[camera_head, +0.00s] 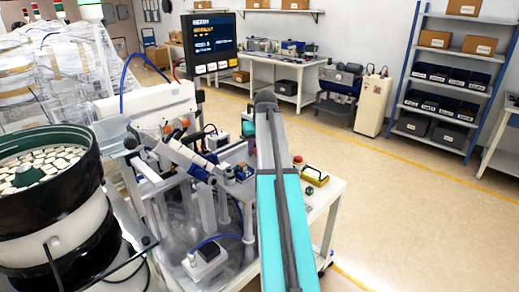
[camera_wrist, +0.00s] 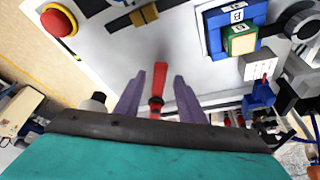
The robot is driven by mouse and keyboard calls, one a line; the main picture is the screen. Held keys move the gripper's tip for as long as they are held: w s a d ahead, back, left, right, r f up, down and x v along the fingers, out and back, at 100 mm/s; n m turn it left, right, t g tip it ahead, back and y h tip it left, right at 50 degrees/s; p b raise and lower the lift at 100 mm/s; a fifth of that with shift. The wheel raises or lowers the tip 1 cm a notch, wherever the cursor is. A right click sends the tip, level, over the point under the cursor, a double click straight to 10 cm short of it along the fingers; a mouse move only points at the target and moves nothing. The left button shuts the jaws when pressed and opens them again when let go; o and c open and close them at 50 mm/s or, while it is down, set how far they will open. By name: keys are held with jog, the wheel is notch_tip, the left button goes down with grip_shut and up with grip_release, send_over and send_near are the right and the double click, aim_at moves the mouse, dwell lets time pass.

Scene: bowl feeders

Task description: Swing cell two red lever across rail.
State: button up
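In the wrist view a red lever (camera_wrist: 159,82) stands out against a pale panel, with a dark collar at its lower end. My gripper (camera_wrist: 158,80) has its two purple-grey fingers spread, one on each side of the lever. Gaps show between the lever and both fingers, so it is not gripped. The lever's base is partly hidden near the gripper body. A dark bar with a gold-coloured block (camera_wrist: 146,14) crosses the top of the view; I cannot tell whether it is the rail. In the head view my teal arm hides the gripper and the lever.
A red mushroom button (camera_wrist: 58,22) is at upper left. A blue-and-green block (camera_wrist: 240,38) and a blue fitting with a small red part (camera_wrist: 262,92) are at right. In the head view a bowl feeder (camera_head: 50,215) stands left; open floor (camera_head: 420,220) lies right.

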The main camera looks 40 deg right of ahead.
jog(key=shift+s+r, duration=0.1)
jog(key=shift+r, duration=0.05)
jog(key=b+v, duration=0.3)
jog(key=v, duration=1)
jog(key=shift+r, duration=0.2)
jog(key=shift+s, duration=0.1)
